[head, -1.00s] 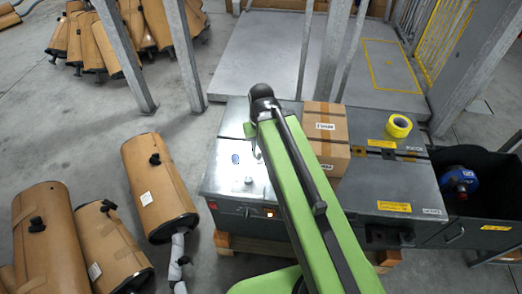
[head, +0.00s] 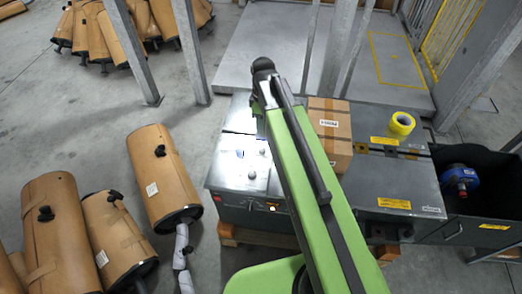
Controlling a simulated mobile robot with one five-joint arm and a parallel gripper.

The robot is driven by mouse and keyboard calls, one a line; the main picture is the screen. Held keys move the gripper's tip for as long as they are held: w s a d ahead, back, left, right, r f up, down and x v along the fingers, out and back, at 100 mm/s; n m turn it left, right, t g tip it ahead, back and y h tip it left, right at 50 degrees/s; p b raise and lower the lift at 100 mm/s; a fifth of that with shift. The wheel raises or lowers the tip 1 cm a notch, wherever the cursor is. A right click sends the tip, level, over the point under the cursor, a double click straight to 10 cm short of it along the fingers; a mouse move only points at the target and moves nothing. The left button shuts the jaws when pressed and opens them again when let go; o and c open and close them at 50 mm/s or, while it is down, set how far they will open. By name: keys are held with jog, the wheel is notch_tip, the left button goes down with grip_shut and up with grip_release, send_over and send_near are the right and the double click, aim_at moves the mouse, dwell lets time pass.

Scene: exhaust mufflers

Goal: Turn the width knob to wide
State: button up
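A grey metal machine (head: 228,176) stands in the middle of the head view, with two small round knobs on its top: one nearer (head: 252,175) and one farther (head: 262,152). A blue mark (head: 240,154) sits beside them. Its front edge has a red switch (head: 217,198) and a small lit button (head: 272,209). No readable label shows which control is the width knob. My green arm crosses over the machine and hides part of its top and front.
A cardboard box (head: 330,132) and a yellow tape roll (head: 401,124) are on the machine. A dark bin (head: 480,218) at right holds a blue tool (head: 459,177). Metal posts (head: 190,55) rise behind the machine.

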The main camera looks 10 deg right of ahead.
aim_at(262, 149)
notch_tip(262, 149, down, 16)
jog(key=b, duration=1.4)
jog(key=shift+r+b, duration=0.1)
jog(key=shift+b, duration=0.2)
jog(key=shift+r, duration=0.15)
